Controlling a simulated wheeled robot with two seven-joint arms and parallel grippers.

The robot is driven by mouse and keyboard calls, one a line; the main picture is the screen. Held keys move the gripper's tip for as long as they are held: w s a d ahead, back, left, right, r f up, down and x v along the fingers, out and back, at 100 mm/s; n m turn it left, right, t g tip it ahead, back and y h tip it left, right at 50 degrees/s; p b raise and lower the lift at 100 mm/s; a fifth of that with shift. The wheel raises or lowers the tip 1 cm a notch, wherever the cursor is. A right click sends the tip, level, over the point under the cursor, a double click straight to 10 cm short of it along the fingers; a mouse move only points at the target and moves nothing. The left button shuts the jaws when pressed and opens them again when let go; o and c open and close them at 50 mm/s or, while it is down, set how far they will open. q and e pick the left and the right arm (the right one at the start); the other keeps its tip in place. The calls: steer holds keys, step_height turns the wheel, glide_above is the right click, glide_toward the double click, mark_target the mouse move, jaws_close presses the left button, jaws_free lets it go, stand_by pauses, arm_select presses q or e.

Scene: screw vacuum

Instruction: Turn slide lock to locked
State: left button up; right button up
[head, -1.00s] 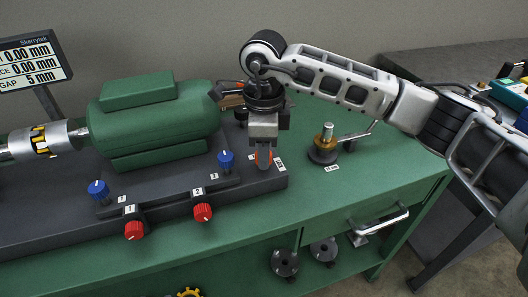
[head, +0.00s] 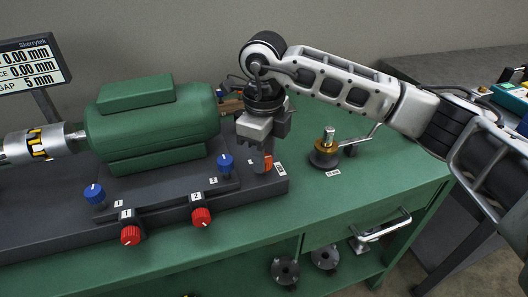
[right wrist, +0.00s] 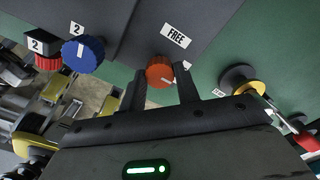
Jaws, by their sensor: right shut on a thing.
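The slide lock is an orange knob (right wrist: 160,71) with a pale mark on its face, on the dark machine base. A "FREE" label (right wrist: 176,36) is beside it, and another label near the right finger is partly hidden. In the head view the knob (head: 268,164) shows below my right gripper (head: 266,156), mostly covered by it. In the right wrist view my right gripper (right wrist: 161,84) has one finger on each side of the knob and is shut on it. Which setting the mark points to cannot be told. My left gripper is not in view.
Blue knobs (head: 225,161) and red knobs (head: 201,217) sit left of the gripper, below the green motor housing (head: 150,120). A brass and black fitting with a lever (head: 327,147) stands to the right. The green bench top (head: 350,200) in front is mostly clear.

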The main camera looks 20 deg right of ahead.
steer(key=shift+r, duration=0.1)
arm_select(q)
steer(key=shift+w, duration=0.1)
arm_select(e)
steer(key=o, duration=1)
steer(key=shift+c, duration=0.2)
step_height(320, 180, up, 16)
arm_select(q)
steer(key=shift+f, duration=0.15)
